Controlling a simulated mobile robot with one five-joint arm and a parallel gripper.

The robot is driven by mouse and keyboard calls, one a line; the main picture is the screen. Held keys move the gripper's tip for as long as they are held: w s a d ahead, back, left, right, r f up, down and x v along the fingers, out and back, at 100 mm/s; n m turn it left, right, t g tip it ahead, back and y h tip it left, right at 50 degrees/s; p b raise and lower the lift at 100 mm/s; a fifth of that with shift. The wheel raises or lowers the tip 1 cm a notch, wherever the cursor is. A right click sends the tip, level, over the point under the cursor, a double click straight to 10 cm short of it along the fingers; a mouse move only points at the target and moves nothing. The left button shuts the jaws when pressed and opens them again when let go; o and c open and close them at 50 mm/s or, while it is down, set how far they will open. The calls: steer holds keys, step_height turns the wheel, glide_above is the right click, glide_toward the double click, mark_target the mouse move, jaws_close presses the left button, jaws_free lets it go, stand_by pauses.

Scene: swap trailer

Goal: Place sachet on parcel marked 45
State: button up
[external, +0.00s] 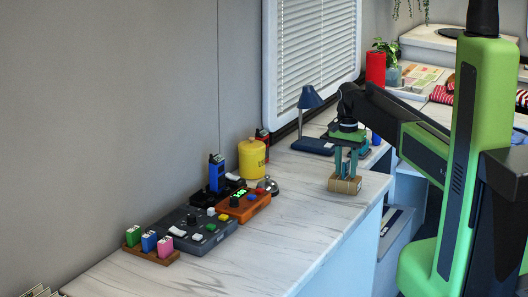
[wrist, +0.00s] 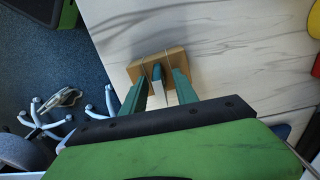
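A small brown parcel (external: 345,184) sits near the right end of the marble-patterned worktop, and it also shows in the wrist view (wrist: 175,56). No number on it is readable. A small teal and white packet, which looks like the sachet (wrist: 158,84), stands upright at the parcel; whether its base rests on the parcel is hard to tell. My gripper (external: 346,172) points down over the parcel. In the wrist view my gripper's teal fingers (wrist: 157,80) stand either side of the sachet, with visible gaps, so it appears open around it.
Left along the worktop are a yellow canister (external: 252,158), a bell (external: 268,186), an orange control box (external: 243,204), a grey control box (external: 195,228) and a rack of small coloured blocks (external: 150,252). A blue lamp (external: 310,100) stands behind. The worktop's front edge is close to the parcel.

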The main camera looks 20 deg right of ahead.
mark_target(346, 160)
step_height(346, 160, up, 12)
steer(key=r+p, duration=0.1)
steer(key=p, duration=1.1)
steer(key=s+d+n, duration=0.3)
steer(key=s+n, duration=0.6)
steer(key=s, duration=1.6)
steer(key=shift+s+d+f, duration=0.15)
steer(key=shift+d+f, duration=0.05)
steer(key=shift+f, duration=0.15)
